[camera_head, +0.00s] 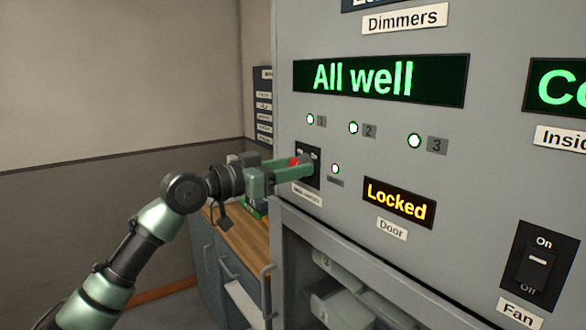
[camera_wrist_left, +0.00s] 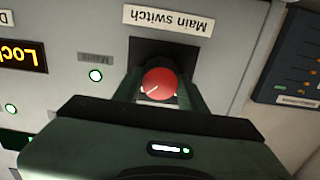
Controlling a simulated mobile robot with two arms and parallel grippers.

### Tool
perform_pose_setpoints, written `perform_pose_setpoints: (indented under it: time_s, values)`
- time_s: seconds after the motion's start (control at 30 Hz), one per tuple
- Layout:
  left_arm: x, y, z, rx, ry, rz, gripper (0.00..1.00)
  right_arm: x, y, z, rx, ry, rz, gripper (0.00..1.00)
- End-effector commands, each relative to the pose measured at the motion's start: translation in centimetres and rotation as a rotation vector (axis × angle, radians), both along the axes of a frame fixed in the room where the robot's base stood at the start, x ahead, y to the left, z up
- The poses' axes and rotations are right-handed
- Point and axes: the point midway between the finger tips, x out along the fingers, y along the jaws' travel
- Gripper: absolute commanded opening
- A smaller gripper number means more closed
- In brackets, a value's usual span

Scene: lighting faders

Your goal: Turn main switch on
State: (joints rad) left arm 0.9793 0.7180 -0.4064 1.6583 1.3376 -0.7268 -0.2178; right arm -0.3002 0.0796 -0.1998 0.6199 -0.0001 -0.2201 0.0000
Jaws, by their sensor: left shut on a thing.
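The main switch is a round red knob (camera_wrist_left: 158,84) with a pale diagonal mark, set on a black plate (camera_wrist_left: 183,50) in the left wrist view. The "Main switch" label (camera_wrist_left: 168,20) shows upside down beside it. In the head view only a bit of the red knob (camera_head: 295,161) shows behind the fingers. My left gripper (camera_head: 301,166) is at the panel, its two fingers on either side of the knob and shut on it. My right gripper is not in view.
The grey panel (camera_head: 470,165) carries an "All well" display (camera_head: 380,80), several lit green lamps, a "Locked" door display (camera_head: 398,203) and a fan switch (camera_head: 536,264). A wooden-topped cabinet (camera_head: 247,238) stands below left.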

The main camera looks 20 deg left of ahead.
Motion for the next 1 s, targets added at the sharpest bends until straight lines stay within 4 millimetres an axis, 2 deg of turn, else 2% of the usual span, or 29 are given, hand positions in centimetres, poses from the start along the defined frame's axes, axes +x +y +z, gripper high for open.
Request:
perform_pose_setpoints:
  time_s: [0.13, 0.17, 0.23, 0.63, 1.0]
  values:
    - [0.0, -0.1, -0.5, 0.007, 0.009, -0.002, 0.01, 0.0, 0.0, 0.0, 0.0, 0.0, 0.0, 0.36]
    - [0.0, -0.1, -0.5, 0.007, 0.009, -0.002, 0.44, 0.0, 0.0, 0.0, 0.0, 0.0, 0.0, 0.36]
    - [0.0, -0.1, -0.5, 0.006, 0.007, -0.002, 0.63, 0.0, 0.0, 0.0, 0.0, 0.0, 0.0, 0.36]
    - [-0.4, 0.4, -0.3, 0.002, 0.003, 0.001, 0.63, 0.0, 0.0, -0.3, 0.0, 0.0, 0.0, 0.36]
    - [-5.0, 4.0, -0.6, 0.003, 0.005, 0.001, 0.63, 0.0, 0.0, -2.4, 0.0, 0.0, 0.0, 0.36]
